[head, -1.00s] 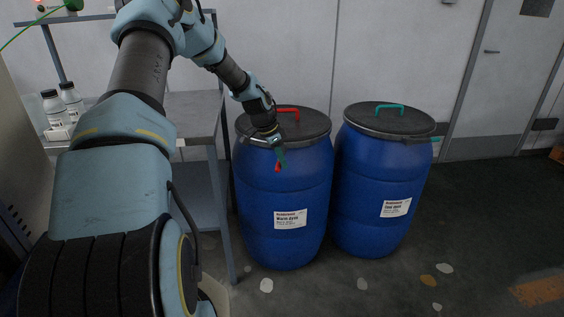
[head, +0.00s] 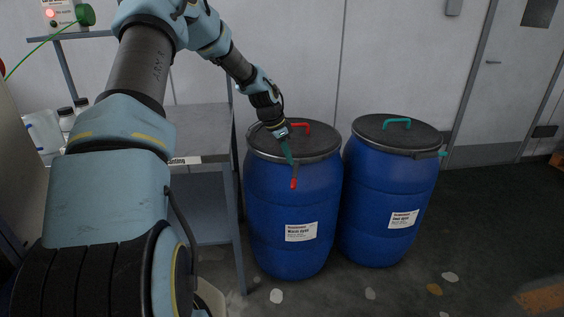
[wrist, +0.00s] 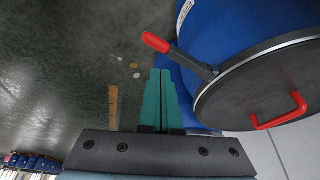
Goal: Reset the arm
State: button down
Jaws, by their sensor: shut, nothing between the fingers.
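My gripper (head: 289,155) is in front of the rim of the left blue drum (head: 290,205) in the head view. Its teal fingers are together and hold nothing; they also show in the wrist view (wrist: 160,85). The left drum has a dark lid (head: 322,142) with a red handle (head: 300,126). A red-tipped lever (head: 294,183) sticks out from its rim clamp, just beyond the fingertips in the head view. In the wrist view the lever (wrist: 156,42) lies beside the fingertips, apart from them in the picture. The lid sits on the drum.
A second blue drum (head: 385,215) with a teal handle (head: 397,122) and teal-tipped lever (head: 442,154) stands close on the right. A grey metal bench (head: 205,117) with white bottles (head: 66,119) is on the left. Open floor (head: 480,230) lies to the right.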

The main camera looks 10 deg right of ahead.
jog(key=shift+a+r, duration=0.1)
jog(key=shift+r, duration=0.5)
